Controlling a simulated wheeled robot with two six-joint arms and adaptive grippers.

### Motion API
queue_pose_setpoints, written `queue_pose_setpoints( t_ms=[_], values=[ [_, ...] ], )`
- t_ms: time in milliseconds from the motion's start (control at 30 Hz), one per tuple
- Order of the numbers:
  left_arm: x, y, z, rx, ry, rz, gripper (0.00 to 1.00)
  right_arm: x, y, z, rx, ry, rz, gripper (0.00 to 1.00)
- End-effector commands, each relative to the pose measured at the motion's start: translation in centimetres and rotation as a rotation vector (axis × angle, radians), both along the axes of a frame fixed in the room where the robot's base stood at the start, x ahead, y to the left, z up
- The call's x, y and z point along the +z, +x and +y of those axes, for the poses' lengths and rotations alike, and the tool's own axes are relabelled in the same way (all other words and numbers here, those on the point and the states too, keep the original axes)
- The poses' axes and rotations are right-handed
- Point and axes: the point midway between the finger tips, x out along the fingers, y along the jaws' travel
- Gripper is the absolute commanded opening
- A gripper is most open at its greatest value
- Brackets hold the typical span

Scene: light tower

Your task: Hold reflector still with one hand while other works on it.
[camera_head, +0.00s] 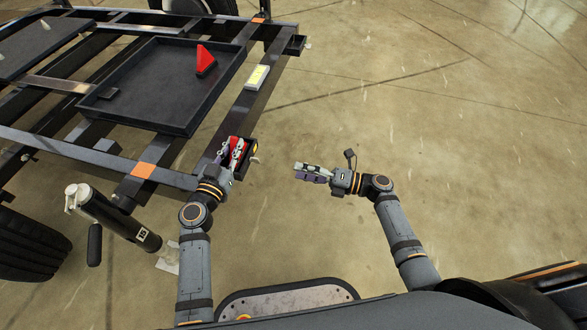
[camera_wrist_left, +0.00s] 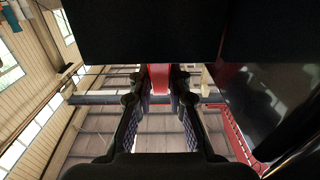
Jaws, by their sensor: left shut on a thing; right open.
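My left gripper (camera_head: 234,153) is at the trailer's corner, shut on a small red piece that looks like the reflector (camera_wrist_left: 160,77). In the left wrist view, the red piece sits between the two fingers, below a large dark body. In the head view, the fingers partly hide the red piece and a dark part around it; I cannot tell whether it is fixed to the trailer. My right gripper (camera_head: 303,168) is open and empty, to the right of the left one and apart from it.
The black trailer frame (camera_head: 172,178) fills the upper left, with a black tray (camera_head: 150,90) holding a red triangular piece (camera_head: 205,61). A pale yellow-and-white block (camera_head: 257,77) lies on the frame rail. A jack (camera_head: 118,218) stands at lower left. Floor on the right is clear.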

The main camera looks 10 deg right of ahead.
Motion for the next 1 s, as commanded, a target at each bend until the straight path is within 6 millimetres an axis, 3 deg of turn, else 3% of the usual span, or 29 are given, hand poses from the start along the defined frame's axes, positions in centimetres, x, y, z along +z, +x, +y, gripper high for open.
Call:
queue_pose_setpoints(
  t_ms=[167,200,367,733,1000],
  values=[
    [0.0,0.0,0.0,0.000,0.000,0.000,0.00,0.0,0.0,0.0,0.000,0.000,0.000,0.64],
    [0.0,0.0,0.0,0.000,0.000,0.000,0.20,0.0,0.0,0.0,0.000,0.000,0.000,0.64],
    [0.0,0.0,0.0,0.000,0.000,0.000,0.42,0.0,0.0,0.0,0.000,0.000,0.000,0.64],
    [-0.1,-0.5,0.2,0.000,0.001,0.001,0.43,0.0,0.0,0.0,0.000,0.000,0.000,0.64],
    [-0.1,-6.0,2.6,-0.001,0.004,0.004,0.43,0.0,0.0,0.0,0.000,0.000,0.000,0.64]
  ],
)
